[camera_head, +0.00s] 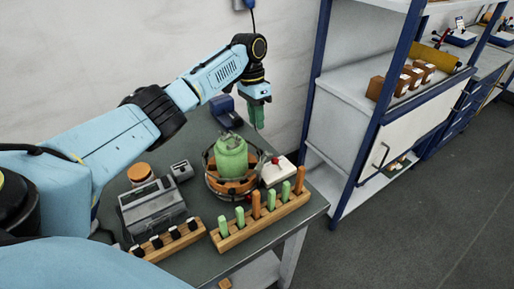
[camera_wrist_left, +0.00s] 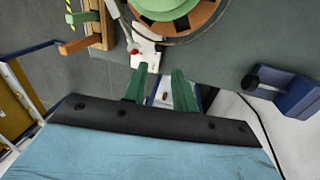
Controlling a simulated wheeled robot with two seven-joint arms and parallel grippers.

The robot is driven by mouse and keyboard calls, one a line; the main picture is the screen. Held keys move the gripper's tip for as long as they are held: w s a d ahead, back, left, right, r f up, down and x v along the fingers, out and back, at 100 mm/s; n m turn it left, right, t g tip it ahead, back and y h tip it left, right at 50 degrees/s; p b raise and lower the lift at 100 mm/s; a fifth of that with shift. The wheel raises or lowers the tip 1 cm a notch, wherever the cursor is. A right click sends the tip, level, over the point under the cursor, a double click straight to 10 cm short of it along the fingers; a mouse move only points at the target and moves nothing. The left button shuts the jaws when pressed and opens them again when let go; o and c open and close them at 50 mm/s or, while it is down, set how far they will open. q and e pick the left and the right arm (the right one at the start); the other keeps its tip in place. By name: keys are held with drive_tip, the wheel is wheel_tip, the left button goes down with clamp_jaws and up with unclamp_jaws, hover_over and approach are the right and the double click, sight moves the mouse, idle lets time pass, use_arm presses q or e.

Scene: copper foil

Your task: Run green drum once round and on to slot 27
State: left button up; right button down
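The green drum (camera_head: 231,157) stands upright on an orange-brown slotted ring, inside a dark round wire frame (camera_head: 209,187) on the table. Its green top and the ring show at the top edge of the left wrist view (camera_wrist_left: 170,12). Slot numbers are too small to read. My left gripper (camera_head: 258,127) hangs pointing down, behind and right of the drum, clear of it. In the left wrist view its green fingers (camera_wrist_left: 159,69) stand apart with nothing held between them. A white box (camera_head: 278,171) with a red knob sits right of the drum. My right gripper is out of view.
A wooden rack (camera_head: 262,219) with green and orange pegs lies at the table front. Left of it are a black-clip rack (camera_head: 168,243), a grey device (camera_head: 152,208) and an orange-lidded jar (camera_head: 139,173). A blue device (camera_head: 222,108) stands behind. A blue-framed shelf (camera_head: 345,125) is at right.

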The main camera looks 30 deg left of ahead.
use_arm(q)
drive_tip(key=f, duration=0.3)
drive_tip(key=d+f, duration=0.1)
drive_tip(key=f, duration=0.3)
drive_tip(key=s+f, duration=0.1)
drive_tip(key=f, duration=0.2)
drive_tip(key=shift+d+f, duration=0.3)
drive_tip(key=shift+d, duration=0.1)
clamp_jaws()
